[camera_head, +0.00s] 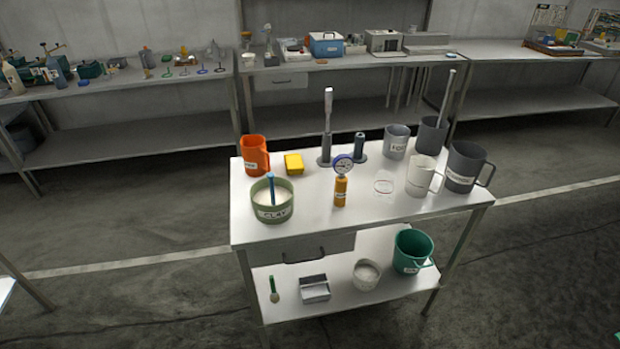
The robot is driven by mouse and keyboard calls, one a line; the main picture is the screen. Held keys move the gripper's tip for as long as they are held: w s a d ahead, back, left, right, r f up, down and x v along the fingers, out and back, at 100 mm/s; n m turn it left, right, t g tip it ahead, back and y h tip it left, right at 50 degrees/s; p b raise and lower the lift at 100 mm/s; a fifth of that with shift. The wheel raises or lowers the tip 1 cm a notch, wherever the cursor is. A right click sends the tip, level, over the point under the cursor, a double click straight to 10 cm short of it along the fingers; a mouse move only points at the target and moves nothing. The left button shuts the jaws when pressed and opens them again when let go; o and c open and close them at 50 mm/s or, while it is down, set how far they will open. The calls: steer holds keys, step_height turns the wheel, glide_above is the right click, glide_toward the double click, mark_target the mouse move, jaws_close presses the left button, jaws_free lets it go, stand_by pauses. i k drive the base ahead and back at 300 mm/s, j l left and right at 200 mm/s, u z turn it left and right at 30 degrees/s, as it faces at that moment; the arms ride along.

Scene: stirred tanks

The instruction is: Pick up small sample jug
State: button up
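Several jugs stand upright on the top of a white table (310,228). A whitish, see-through jug (418,177) with a handle on its right stands right of centre. An orange jug (252,154) stands at the left back corner. A dark grey jug (464,168) with a handle stands at the right end. A lighter grey labelled vessel (396,142) and a dark vessel (428,142) with a rod in it stand behind. The labels are too small to read surely, so I cannot tell which is the small sample jug. My gripper is not in view.
A green bucket of white stuff (273,211), a yellow box (294,164), an orange gauge device (341,192) and upright tools (326,140) share the tabletop. The lower shelf holds a green jug (411,254). Open floor surrounds the table; benches line the wall.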

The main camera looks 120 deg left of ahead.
mark_target(385, 181)
steer(key=k+u, duration=0.15)
steer(key=u, duration=3.4)
steer(key=i+l+u, duration=0.2)
steer(key=i+u, duration=0.2)
steer(key=i+l+u, duration=1.15)
steer(key=l, duration=0.3)
steer(key=k+j, duration=0.05)
steer(key=k, duration=0.05)
